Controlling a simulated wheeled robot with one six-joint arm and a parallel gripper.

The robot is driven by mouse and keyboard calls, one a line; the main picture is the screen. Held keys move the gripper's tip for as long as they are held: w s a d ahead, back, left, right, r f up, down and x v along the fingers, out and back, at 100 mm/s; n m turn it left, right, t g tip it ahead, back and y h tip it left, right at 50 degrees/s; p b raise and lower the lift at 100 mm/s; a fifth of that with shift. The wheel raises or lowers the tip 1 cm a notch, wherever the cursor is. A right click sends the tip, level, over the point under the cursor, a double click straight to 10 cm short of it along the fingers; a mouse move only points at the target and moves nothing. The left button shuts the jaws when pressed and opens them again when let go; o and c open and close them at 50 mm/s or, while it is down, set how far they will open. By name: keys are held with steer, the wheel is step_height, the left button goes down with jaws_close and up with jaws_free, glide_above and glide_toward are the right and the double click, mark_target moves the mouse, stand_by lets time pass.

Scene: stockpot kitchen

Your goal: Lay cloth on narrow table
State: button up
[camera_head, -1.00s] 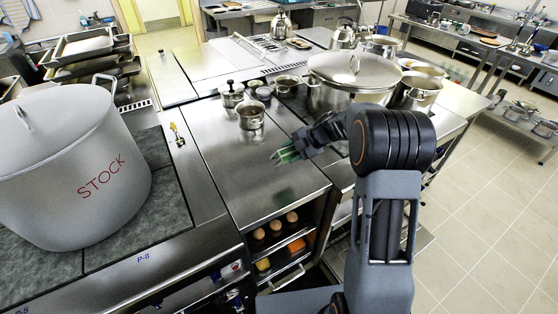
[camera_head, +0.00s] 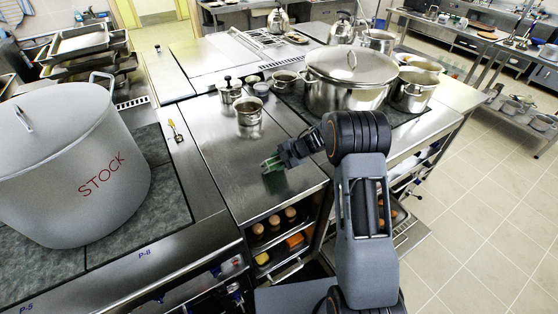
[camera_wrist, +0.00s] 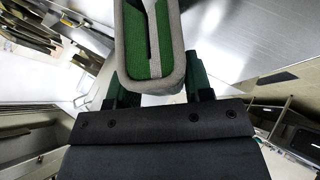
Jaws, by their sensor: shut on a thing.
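My gripper (camera_head: 273,165) is over the front right of a narrow steel worktop (camera_head: 230,178), which may be the narrow table. In the wrist view, the green fingers of my gripper (camera_wrist: 155,88) are shut on a grey-edged green piece (camera_wrist: 149,72). It looks like the folded cloth, but its far end is cut off by the frame. In the head view the cloth is too small to tell from the green fingers. I cannot tell how high the gripper is above the steel.
A big stockpot (camera_head: 75,165) stands on the left stove. A small open pot (camera_head: 248,110) and a lidded pot (camera_head: 230,90) stand toward the worktop's back. A large lidded pot (camera_head: 348,85) stands at right. Eggs (camera_head: 274,222) sit in the open shelf below. The worktop's front is clear.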

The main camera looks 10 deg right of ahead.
steer(key=shift+f, duration=0.15)
steer(key=o, duration=1.1)
steer(key=shift+c, duration=0.2)
